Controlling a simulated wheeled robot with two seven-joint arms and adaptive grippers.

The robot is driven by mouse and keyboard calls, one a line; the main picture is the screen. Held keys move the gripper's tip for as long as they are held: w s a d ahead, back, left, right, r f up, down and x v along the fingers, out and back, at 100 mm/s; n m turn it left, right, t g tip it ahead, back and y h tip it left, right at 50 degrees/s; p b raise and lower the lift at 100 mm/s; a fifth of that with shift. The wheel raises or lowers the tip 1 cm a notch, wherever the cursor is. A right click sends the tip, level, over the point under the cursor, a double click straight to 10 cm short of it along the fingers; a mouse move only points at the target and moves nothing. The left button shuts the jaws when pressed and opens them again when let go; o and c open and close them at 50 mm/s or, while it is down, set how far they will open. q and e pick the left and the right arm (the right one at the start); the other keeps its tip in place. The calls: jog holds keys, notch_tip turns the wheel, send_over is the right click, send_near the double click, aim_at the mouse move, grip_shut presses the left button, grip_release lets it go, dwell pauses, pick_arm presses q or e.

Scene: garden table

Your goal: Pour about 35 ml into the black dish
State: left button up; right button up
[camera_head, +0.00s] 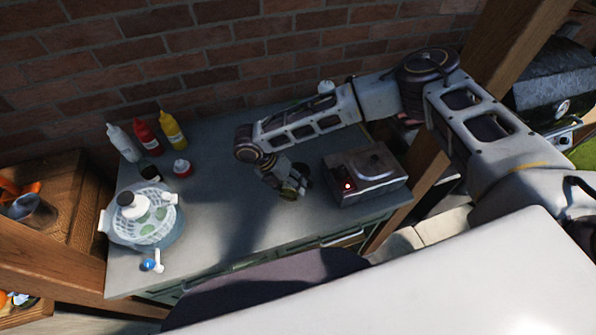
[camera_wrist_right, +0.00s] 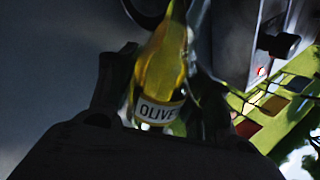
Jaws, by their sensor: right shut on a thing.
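My right gripper (camera_head: 288,190) is low over the table, left of the metal appliance. In the right wrist view it is shut on a yellow-green bottle (camera_wrist_right: 165,65) with a white label reading "OLIVE"; the bottle is between the two dark fingers, its narrower end toward the top of the picture. In the head view the bottle is mostly hidden by the gripper and too small to judge its tilt. A dark round thing, probably the black dish (camera_head: 303,173), shows just beyond the gripper. A dark curved rim (camera_wrist_right: 143,12) shows beside the bottle's far end. I cannot see any liquid flowing. My left gripper is out of view.
A metal appliance (camera_head: 362,187) with a red light stands close on the right. The grey tabletop (camera_head: 225,140) between is clear; a brick wall is behind.

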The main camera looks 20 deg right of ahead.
jog(key=shift+w+f+g+y, duration=0.1)
jog(key=shift+g+y, duration=0.3)
dwell(2.4)
jog(key=shift+r+t+h, duration=0.2)
jog(key=shift+t+h, duration=0.3)
jog(key=shift+t, duration=0.1)
jog(key=shift+s+a+f+m+t+h, duration=0.1)
jog(key=shift+s+m+t+h, duration=0.15)
jog(key=shift+t+h, duration=0.4)
jog(key=shift+w+t, duration=0.1)
jog(key=shift+t, duration=0.25)
jog(key=shift+m+t+h, duration=0.25)
jog(key=shift+t, duration=0.15)
jog(key=shift+w+f+t+h, duration=0.15)
jog(key=shift+f+t+h, duration=0.15)
jog(key=shift+t, duration=0.1)
jog(key=shift+f, duration=0.1)
dwell(0.8)
jog(key=shift+d+t, duration=0.2)
jog(key=shift+t, duration=0.1)
